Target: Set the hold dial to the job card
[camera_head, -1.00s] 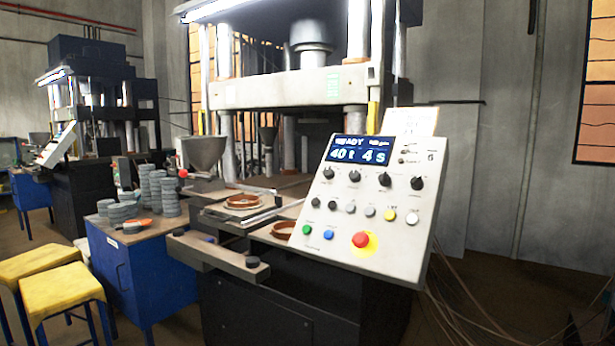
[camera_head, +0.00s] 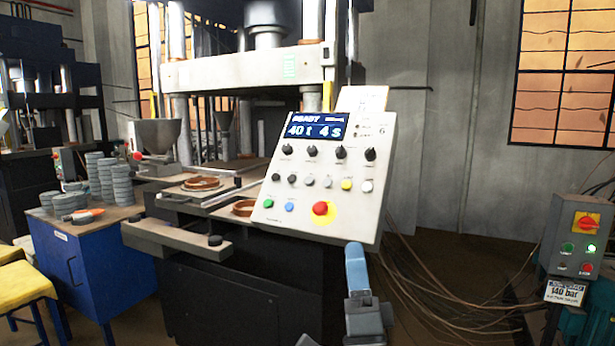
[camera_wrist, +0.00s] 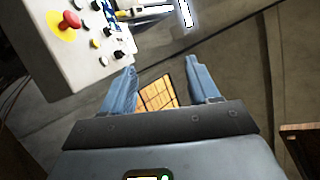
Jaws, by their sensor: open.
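The control panel (camera_head: 325,175) is tilted and pale, with a blue display (camera_head: 319,127) that shows READY, 40 t and 4 s. A row of black dials (camera_head: 312,151) sits below it; their labels are too small to read, so I cannot tell which is the hold dial. A pale card (camera_head: 362,99) stands behind the panel's top right; its writing is unreadable. My gripper (camera_wrist: 160,75) is open and empty, its blue fingers apart. The panel also shows at upper left in the wrist view (camera_wrist: 45,55).
A red button (camera_head: 320,208) on a yellow ring is low on the panel. The press (camera_head: 235,72) stands behind. A grey switch box (camera_head: 582,240) is at far right, with loose cables (camera_head: 440,280) on the floor between. A blue cabinet (camera_head: 90,270) with stacked discs is left.

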